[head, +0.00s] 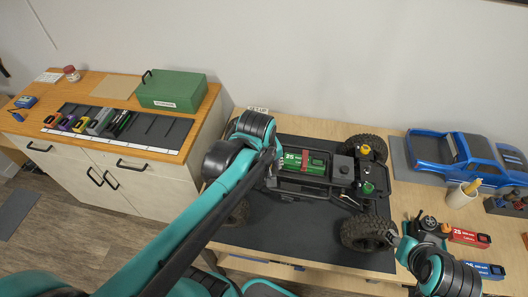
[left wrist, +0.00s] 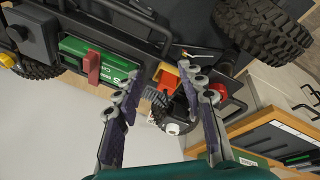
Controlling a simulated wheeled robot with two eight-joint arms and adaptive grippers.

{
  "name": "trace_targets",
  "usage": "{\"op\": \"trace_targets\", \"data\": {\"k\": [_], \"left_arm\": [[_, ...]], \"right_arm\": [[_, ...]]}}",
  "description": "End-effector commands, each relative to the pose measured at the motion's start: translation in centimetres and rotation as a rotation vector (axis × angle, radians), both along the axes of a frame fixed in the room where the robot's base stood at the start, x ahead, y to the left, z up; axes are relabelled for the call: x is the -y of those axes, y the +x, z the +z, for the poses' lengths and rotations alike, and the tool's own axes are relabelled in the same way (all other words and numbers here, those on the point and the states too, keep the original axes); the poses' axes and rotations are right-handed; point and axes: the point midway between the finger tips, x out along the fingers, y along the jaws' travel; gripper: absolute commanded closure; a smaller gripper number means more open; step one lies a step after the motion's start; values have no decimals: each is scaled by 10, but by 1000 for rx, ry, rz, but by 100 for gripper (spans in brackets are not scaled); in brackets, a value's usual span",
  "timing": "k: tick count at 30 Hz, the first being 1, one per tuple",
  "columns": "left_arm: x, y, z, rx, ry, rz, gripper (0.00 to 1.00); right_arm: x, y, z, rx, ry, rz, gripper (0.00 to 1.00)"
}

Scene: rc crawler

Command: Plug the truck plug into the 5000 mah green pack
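The green pack (head: 318,163) lies in the tray of the stripped truck chassis (head: 342,193). In the left wrist view the pack (left wrist: 112,63) has a red strap across it. A small yellow and red connector (left wrist: 166,78), perhaps the truck plug, shows beyond the pack's end. My left gripper (left wrist: 162,72) has its fingers apart, with the tips on either side of that connector; I cannot tell if they touch it. In the head view my left arm hides this gripper.
The chassis stands on a dark mat (head: 268,233). A blue truck body (head: 455,155), a cup (head: 461,195) and red and blue packs (head: 468,237) are at the right. A side cabinet at the left holds a green box (head: 172,90) and several packs on a dark tray (head: 160,130).

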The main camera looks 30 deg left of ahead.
Motion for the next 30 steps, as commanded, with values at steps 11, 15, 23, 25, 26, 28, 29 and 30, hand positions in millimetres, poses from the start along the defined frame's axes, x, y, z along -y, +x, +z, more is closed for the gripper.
{"op": "trace_targets", "data": {"k": [11, 15, 23, 25, 26, 28, 29, 30], "left_arm": [[-38, 48, 29, -249, -161, 825, 60], [-41, 51, 23, -273, -167, 919, 60], [-42, 52, -9, -275, -168, 927, 60], [-42, 53, -19, -274, -169, 927, 60], [-43, 54, -24, -274, -169, 927, 60], [-43, 56, -36, -274, -169, 927, 60], [-44, 56, -40, -274, -168, 926, 60], [-43, 56, -45, -274, -168, 926, 60]], "right_arm": [[0, 0, 83, 0, 0, 0, 60], [0, 0, 86, 0, 0, 0, 60], [0, 0, 75, 0, 0, 0, 60], [0, 0, 72, 0, 0, 0, 60], [0, 0, 70, 0, 0, 0, 60], [0, 0, 66, 0, 0, 0, 60], [0, 0, 65, 0, 0, 0, 60], [0, 0, 64, 0, 0, 0, 60]]}}
